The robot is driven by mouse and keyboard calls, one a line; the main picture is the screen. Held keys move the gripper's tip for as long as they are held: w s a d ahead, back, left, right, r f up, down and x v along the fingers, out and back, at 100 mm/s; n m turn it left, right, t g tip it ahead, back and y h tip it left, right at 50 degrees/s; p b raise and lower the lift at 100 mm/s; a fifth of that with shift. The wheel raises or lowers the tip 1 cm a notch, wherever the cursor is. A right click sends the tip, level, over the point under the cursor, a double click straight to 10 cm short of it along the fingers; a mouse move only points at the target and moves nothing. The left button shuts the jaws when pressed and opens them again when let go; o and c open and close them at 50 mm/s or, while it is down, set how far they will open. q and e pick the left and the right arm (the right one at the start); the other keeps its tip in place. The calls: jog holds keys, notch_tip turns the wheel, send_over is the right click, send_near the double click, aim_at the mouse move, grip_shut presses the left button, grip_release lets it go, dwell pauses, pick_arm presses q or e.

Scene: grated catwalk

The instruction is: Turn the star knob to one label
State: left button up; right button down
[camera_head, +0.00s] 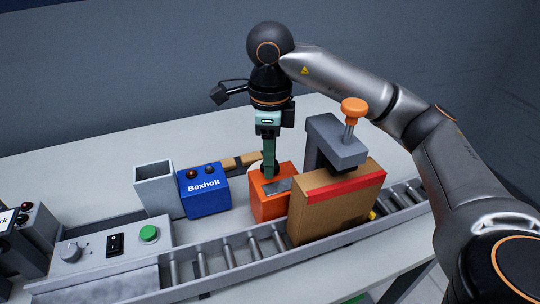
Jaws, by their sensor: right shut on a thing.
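My right gripper (269,172) points straight down at the top of an orange box (268,207). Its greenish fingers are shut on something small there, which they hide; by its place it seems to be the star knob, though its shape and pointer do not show. A grey plate (277,186) lies on the box top beside the fingertips. Part of a pale round thing (254,169) shows just behind the fingers. I cannot read any label on the orange box. My left gripper is out of view.
A cardboard box (335,210) with a red stripe stands on the roller conveyor (230,252). A grey clamp (335,140) with an orange knob (354,108) stands close behind it. A blue Bexholt box (204,192), grey bin (158,188) and control panel (110,245) are left.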

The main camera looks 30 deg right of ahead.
jog(key=m, duration=0.5)
jog(key=shift+m, duration=0.3)
jog(key=m+p, duration=0.1)
jog(key=m, duration=0.3)
jog(key=shift+m, duration=1.4)
jog(key=shift+c, duration=2.1)
grip_release()
jog(key=shift+r, duration=0.1)
